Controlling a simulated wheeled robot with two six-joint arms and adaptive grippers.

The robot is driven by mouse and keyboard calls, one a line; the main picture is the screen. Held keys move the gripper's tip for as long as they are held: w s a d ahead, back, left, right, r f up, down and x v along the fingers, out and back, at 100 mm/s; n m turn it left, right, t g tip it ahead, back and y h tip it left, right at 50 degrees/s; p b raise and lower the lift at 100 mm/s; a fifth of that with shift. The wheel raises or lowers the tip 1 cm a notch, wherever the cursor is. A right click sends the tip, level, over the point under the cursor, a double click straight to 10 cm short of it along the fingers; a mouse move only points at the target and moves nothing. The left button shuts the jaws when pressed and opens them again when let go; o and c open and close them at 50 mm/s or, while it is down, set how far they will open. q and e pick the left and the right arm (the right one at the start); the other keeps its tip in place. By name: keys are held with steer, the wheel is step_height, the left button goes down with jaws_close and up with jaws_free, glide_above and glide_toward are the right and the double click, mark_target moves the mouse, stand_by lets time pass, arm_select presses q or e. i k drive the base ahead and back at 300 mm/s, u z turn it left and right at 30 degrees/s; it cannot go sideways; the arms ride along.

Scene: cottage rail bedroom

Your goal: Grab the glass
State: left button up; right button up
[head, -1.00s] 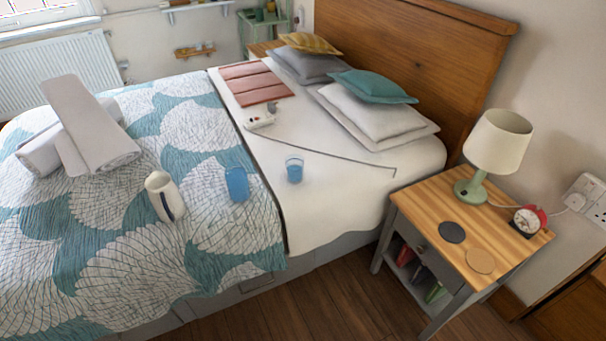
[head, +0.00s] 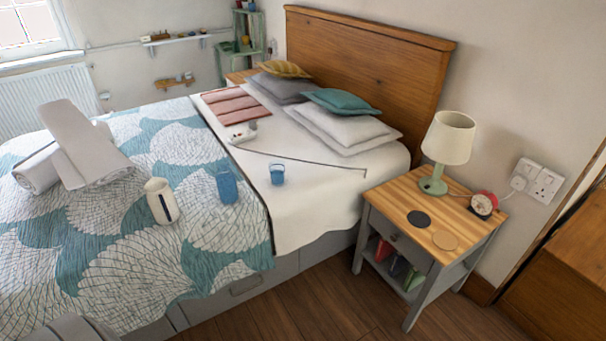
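A small clear glass with blue in it (head: 277,174) stands on the white sheet of the bed, near its side edge. A taller blue tumbler (head: 228,187) stands to its left on the patterned duvet. A cream jug with a dark stripe (head: 161,201) stands further left on the duvet. The glass and the tumbler are apart, with nothing touching either. Neither of my grippers shows in the head view.
The bed (head: 300,222) has rolled towels (head: 75,150) at left and pillows (head: 345,125) at the headboard. A thin dark stick (head: 300,158) lies behind the glass. A nightstand (head: 465,225) with a lamp (head: 447,145), clock and coasters stands right. Wooden floor is clear in front.

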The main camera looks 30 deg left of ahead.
mark_target(276, 167)
steer(key=z, duration=0.3)
steer(key=i, duration=1.1)
steer(key=u, duration=0.2)
